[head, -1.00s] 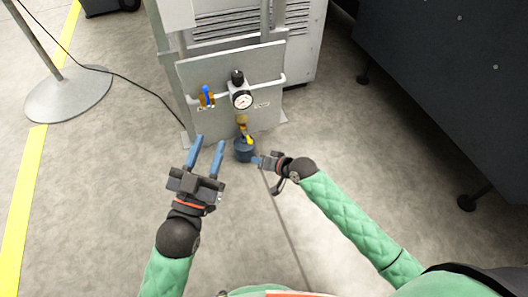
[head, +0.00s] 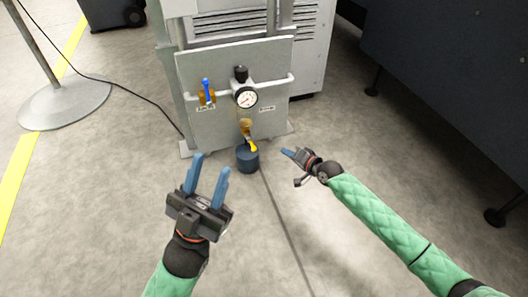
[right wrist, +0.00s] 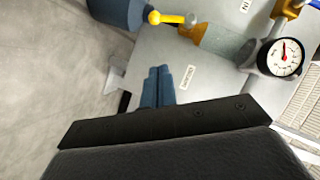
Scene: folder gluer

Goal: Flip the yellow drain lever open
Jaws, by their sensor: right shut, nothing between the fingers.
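The yellow drain lever (head: 253,146) sits at the bottom of the amber bowl (head: 246,127) under the pressure gauge, just above a dark blue cup (head: 247,160). In the right wrist view the yellow lever (right wrist: 172,19) points sideways from the bowl's end, toward the blue cup (right wrist: 118,10). My right gripper (head: 287,152) is shut and empty, to the right of the lever and apart from it. Its blue fingers (right wrist: 158,86) lie together in the right wrist view. My left gripper (head: 209,175) is open and empty, to the lower left of the cup.
The grey panel (head: 222,122) carries a gauge (head: 245,97), a black knob (head: 240,73) and a blue-handled valve (head: 207,88). A stand base (head: 65,103) and cable lie left. A dark machine (head: 460,90) stands right. The floor between is clear.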

